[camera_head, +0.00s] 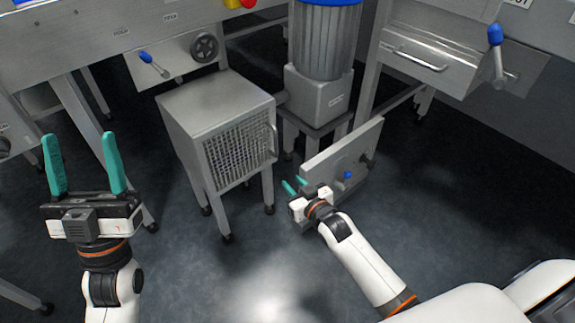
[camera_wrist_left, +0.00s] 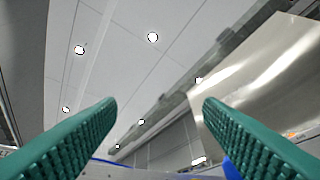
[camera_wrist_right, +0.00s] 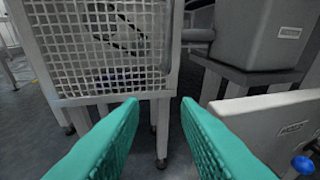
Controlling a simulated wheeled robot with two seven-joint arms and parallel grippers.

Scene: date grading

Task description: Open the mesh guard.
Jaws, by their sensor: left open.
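The mesh guard (camera_head: 240,146) is a grey square-mesh panel on the front of a steel cabinet (camera_head: 215,103) on legs. It appears flush with the cabinet front. A thin vertical handle (camera_head: 274,140) is at its right edge. In the right wrist view the mesh guard (camera_wrist_right: 100,45) fills the upper left, with dark shapes behind it. My right gripper (camera_head: 295,187) is low and to the right of the guard, apart from it. Its teal fingers (camera_wrist_right: 159,104) are parted and empty. My left gripper (camera_head: 83,150) is open and empty, fingers up, left of the cabinet.
A low upright grey panel (camera_head: 342,150) with a blue knob (camera_head: 347,174) stands just right of my right gripper. A motor-like ribbed cylinder (camera_head: 324,45) on a grey base is behind. Steel benches with blue-tipped levers (camera_head: 146,57) line the back. The front floor is clear.

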